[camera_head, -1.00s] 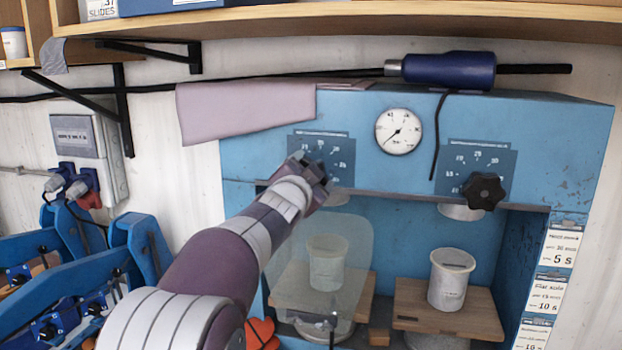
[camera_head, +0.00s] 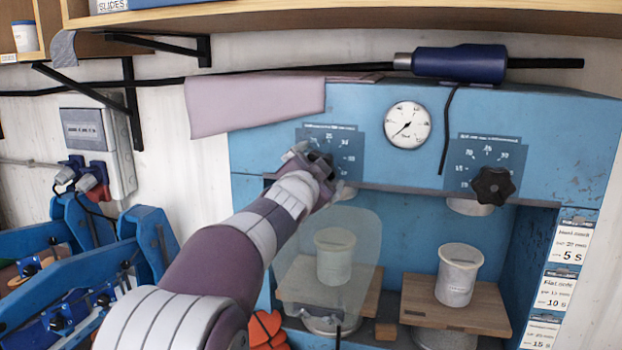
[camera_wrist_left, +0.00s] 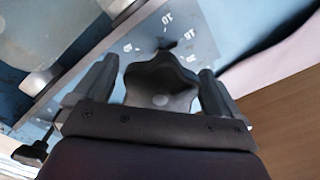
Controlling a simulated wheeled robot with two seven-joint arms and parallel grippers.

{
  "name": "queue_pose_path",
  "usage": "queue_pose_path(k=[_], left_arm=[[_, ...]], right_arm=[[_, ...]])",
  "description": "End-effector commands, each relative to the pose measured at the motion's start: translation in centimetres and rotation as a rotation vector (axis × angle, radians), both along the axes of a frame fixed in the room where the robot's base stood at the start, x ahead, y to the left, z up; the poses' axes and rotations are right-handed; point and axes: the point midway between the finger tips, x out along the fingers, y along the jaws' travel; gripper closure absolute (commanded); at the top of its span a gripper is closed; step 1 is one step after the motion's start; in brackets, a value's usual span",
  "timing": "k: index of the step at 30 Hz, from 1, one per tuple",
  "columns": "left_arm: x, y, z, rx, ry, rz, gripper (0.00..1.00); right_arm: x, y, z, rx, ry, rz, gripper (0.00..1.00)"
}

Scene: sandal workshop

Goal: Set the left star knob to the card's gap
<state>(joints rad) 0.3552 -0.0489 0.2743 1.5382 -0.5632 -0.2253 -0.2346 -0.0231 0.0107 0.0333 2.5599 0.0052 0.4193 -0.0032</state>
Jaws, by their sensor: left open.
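The left star knob (camera_wrist_left: 162,82) is black and lobed, and sits on a blue dial plate (camera_wrist_left: 195,42) with white numbers. My left gripper (camera_wrist_left: 158,72) is open, with one finger on each side of the knob; I cannot tell whether they touch it. In the head view my left gripper (camera_head: 318,166) covers the knob in front of the left dial plate (camera_head: 347,152). The knob's pointer setting cannot be read. Cards (camera_head: 565,248) with times such as 5 s and 10 s hang at the press's right edge; their small print is blurred. My right gripper is out of view.
The blue press (camera_head: 390,165) carries a round gauge (camera_head: 408,125) and a right star knob (camera_head: 493,186). Below, a clear guard stands before the left cup (camera_head: 334,262); another cup (camera_head: 456,280) stands on a wooden board. A pink cloth (camera_head: 250,105) hangs over the top left corner.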

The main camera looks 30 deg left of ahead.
Motion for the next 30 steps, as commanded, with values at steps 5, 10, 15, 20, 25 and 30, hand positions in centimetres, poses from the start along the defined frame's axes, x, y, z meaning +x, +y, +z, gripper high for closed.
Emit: queue_pose_path(k=[5,10,15,20,25,30], left_arm=[[-4.0,-1.0,-0.1,0.001,-0.003,0.001,0.02],[-8.2,-2.0,0.1,0.002,-0.003,0.001,0.02],[-10.6,-2.6,0.0,0.0,-0.001,0.001,0.02],[-11.3,-2.7,0.0,0.0,0.001,0.001,0.02],[-11.3,-2.7,0.0,0.0,0.0,0.0,0.02],[-11.2,-2.8,0.0,0.0,0.0,0.0,0.02]], right_arm=[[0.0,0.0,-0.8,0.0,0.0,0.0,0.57],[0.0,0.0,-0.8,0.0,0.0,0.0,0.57],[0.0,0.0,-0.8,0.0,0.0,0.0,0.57],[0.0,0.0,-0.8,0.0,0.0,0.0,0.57],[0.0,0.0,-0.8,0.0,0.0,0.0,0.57],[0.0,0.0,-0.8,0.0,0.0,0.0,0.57]])
